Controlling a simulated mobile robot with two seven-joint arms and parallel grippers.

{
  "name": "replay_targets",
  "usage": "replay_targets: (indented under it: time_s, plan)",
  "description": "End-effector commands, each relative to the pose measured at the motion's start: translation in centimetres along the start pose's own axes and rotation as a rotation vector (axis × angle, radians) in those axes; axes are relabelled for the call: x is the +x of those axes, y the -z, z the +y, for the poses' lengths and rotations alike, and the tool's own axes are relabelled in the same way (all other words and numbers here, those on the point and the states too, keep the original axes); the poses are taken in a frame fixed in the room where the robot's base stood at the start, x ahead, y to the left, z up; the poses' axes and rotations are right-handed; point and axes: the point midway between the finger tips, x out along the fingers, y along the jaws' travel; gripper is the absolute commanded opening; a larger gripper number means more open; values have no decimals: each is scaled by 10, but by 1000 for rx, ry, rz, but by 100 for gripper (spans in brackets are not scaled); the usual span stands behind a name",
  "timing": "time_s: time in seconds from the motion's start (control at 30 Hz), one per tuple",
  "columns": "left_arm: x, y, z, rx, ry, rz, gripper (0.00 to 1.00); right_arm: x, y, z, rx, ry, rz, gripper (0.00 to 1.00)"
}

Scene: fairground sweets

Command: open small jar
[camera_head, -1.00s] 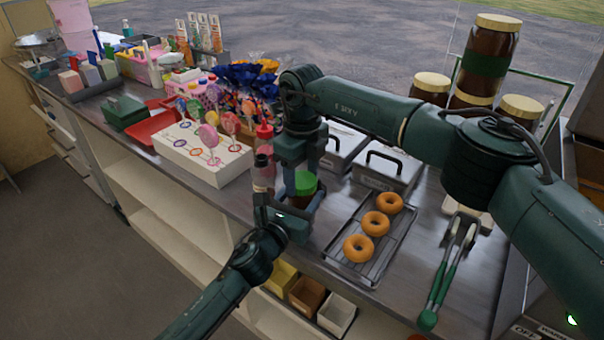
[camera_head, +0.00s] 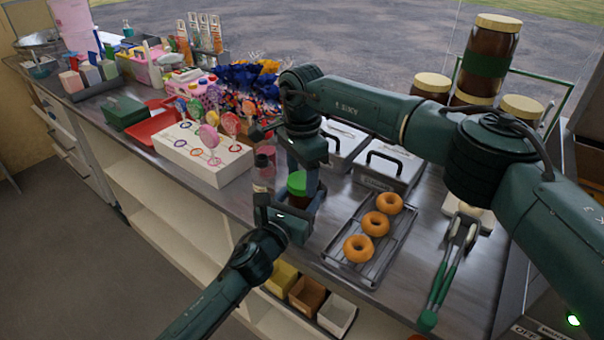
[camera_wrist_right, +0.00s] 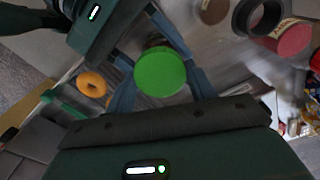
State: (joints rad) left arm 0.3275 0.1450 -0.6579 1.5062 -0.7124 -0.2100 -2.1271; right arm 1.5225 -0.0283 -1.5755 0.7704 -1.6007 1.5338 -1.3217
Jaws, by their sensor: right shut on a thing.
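The small jar has a round green lid (camera_head: 297,183), seen in the head view near the counter's front edge. The lid shows from above in the right wrist view (camera_wrist_right: 160,72). My right gripper (camera_head: 305,178) comes down from above and is shut on the green lid, with a blue-grey finger on each side. My left gripper (camera_head: 289,208) reaches in from the lower left, its fingers on both sides of the jar below the lid, and appears shut on it. The jar's body is mostly hidden by the fingers. I cannot tell whether the lid is apart from the jar.
Doughnuts (camera_head: 375,224) lie on a wire rack (camera_head: 345,270) to the right, with green-handled tongs (camera_head: 443,285) beyond. Lidded metal containers (camera_head: 387,168) stand behind. A white lollipop stand (camera_head: 190,160) is at the left.

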Motion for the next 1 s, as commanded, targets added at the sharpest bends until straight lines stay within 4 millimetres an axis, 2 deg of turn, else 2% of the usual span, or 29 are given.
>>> replay_targets:
  time_s: [0.37, 1.0]
  plan:
    - [0, 1, 0, 0, 0, 1, 0, -2, 0, 0, 2, 1, 1, 27]
    - [0, 1, 0, 0, 0, 1, 0, -22, 0, 0, 3, 0, 0, 27]
